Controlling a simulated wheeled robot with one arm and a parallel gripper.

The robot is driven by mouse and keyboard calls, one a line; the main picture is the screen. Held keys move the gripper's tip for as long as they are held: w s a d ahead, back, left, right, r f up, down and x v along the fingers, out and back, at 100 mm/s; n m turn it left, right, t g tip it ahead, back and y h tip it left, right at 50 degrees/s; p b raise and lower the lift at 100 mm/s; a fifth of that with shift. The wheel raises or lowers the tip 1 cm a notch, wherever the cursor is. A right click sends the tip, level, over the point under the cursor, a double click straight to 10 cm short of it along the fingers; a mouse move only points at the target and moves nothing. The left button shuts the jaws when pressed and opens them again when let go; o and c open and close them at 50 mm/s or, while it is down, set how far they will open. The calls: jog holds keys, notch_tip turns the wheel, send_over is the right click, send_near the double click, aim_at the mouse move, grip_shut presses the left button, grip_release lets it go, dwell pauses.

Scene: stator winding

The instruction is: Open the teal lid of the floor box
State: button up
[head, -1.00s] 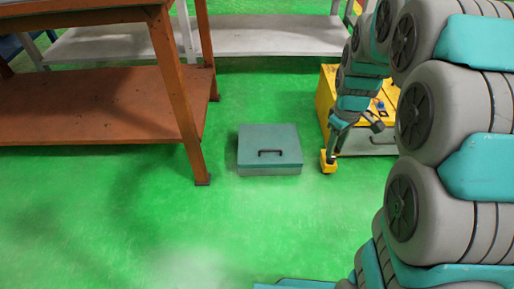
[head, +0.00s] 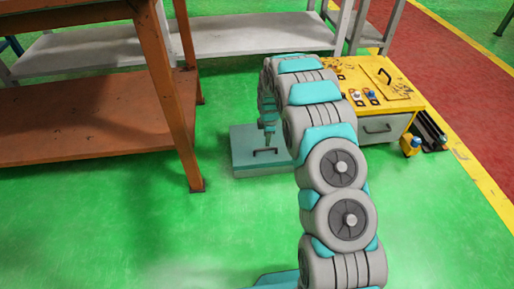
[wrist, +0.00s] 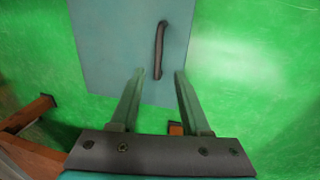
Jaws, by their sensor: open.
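The floor box (head: 262,170) stands on the green floor. Its teal lid (head: 243,141) is closed, with a dark bar handle (head: 266,151) on top. In the wrist view the lid (wrist: 112,35) fills the upper middle, and the handle (wrist: 160,48) runs lengthwise just beyond my fingertips. My gripper (wrist: 155,75) is open and empty, its two fingers apart, with the near end of the handle between the tips in the picture. I cannot tell the height gap. In the head view my gripper (head: 268,135) is small above the lid, and my arm hides the box's right part.
An orange-brown shelf rack (head: 180,110) stands left of the box. A yellow cabinet (head: 405,92) with a grey drawer stands to the right, with a small yellow item (head: 411,146) beside it. A grey shelf (head: 250,35) is behind. The floor in front is clear.

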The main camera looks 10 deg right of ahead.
aim_at(265, 149)
jog(key=f, duration=0.2)
jog(key=w+f, duration=0.1)
jog(key=f, duration=0.5)
jog(key=shift+w+a, duration=0.1)
jog(key=shift+w, duration=0.3)
grip_shut()
dwell(1.1)
